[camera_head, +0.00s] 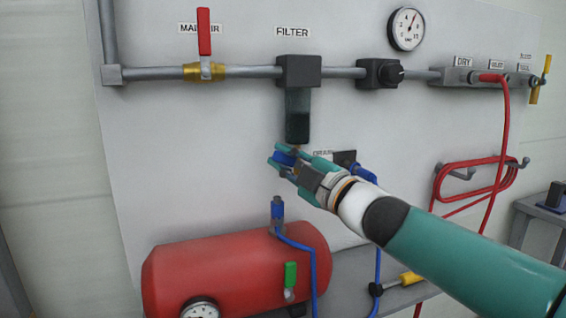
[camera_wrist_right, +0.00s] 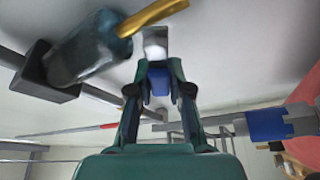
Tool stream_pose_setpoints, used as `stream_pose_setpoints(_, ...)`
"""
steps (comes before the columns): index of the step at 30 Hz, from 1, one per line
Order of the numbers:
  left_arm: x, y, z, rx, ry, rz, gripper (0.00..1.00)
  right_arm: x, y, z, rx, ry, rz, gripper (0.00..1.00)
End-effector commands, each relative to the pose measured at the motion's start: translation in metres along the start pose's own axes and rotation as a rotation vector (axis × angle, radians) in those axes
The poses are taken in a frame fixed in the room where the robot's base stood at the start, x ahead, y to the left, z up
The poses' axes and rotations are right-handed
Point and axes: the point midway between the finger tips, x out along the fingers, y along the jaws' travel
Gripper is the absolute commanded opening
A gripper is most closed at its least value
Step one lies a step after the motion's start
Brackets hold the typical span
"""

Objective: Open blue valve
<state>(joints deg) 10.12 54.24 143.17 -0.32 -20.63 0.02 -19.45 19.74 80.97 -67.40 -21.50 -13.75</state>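A blue valve handle (camera_head: 285,158) shows just below the filter bowl (camera_head: 298,117), between the fingertips of my right gripper (camera_head: 288,159). In the right wrist view, a small blue piece (camera_wrist_right: 160,83) fills the gap between the converging fingers of the right gripper (camera_wrist_right: 159,75), so it looks gripped. The fingers and wrist hide part of the valve. The filter bowl (camera_wrist_right: 88,48) and a brass stem (camera_wrist_right: 152,17) show close above the fingers in that view. My left gripper is not in view.
A "DRAIN" label, a dark block (camera_head: 345,157) and a blue fitting (camera_head: 364,173) sit just behind my right wrist. Below is a red tank (camera_head: 235,275) with an upright blue fitting (camera_head: 277,208) and hose. A red-handled valve (camera_head: 204,32) is on the pipe above.

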Motion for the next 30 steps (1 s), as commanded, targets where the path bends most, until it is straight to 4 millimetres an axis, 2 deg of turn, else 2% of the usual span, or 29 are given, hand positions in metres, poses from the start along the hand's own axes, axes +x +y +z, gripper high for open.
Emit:
stream_pose_setpoints(1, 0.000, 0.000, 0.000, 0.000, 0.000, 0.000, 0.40, 0.000, -0.004, 0.002, 0.002, -0.004, -0.008, 0.26)
stream_pose_setpoints(4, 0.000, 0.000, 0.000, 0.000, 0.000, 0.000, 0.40, 0.000, -0.004, 0.002, 0.001, -0.004, -0.006, 0.43)
stream_pose_setpoints(5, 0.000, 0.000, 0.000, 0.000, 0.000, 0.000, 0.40, 0.000, -0.003, 0.002, 0.000, -0.004, -0.006, 0.45)
stream_pose_setpoints(17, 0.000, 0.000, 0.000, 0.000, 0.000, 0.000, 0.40, -0.006, 0.000, 0.001, -0.002, -0.002, -0.002, 0.45)
stream_pose_setpoints(23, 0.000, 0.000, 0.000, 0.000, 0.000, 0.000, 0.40, -0.032, 0.000, 0.001, -0.003, -0.004, -0.002, 0.45)
stream_pose_setpoints(30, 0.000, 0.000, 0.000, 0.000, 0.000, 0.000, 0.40, -0.081, -0.001, 0.002, -0.002, -0.005, -0.002, 0.45)
